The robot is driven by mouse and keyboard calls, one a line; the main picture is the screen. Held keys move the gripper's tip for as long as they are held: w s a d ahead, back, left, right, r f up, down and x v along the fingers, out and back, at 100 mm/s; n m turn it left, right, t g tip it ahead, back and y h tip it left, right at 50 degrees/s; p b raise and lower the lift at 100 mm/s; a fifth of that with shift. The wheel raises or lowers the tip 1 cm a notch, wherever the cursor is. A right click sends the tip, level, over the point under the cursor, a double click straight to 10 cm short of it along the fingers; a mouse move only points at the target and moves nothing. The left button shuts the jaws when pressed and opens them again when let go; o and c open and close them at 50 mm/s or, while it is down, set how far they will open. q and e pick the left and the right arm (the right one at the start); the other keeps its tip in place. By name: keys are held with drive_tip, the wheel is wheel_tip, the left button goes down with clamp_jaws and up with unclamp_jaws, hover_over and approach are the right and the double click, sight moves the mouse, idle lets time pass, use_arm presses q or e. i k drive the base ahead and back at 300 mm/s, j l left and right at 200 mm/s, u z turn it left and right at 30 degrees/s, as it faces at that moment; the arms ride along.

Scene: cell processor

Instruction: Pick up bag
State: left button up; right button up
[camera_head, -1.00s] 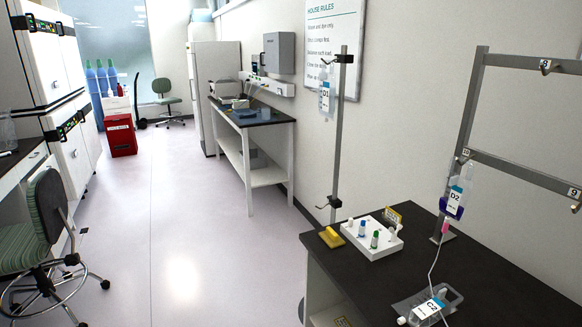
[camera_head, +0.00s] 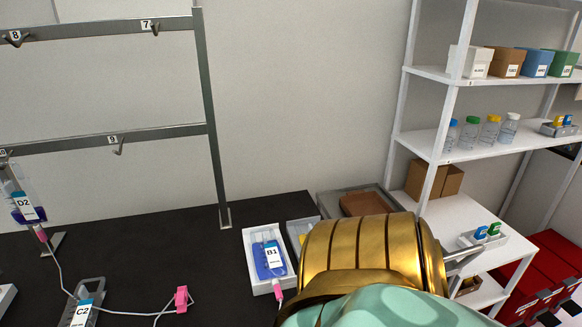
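A bag labelled B1 (camera_head: 270,262), with blue contents, lies in a white tray (camera_head: 251,240) on the dark bench. A pink clip sits at its lower end. A bag labelled D2 (camera_head: 23,208) hangs at the left edge, with a tube running down from it. A bag labelled C2 (camera_head: 84,306) lies on the bench at the lower left. A gold and pale green part of my arm covers the lower right. Neither gripper's fingertips can be made out.
A metal rack (camera_head: 211,120) with numbered hooks stands at the bench's back left. A pink clip (camera_head: 181,298) lies on the bench. A white shelf unit (camera_head: 435,145) with bottles and boxes stands at the right, near a red cabinet (camera_head: 545,275).

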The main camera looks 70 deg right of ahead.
sight(269, 261)
drive_tip(key=z, duration=2.15)
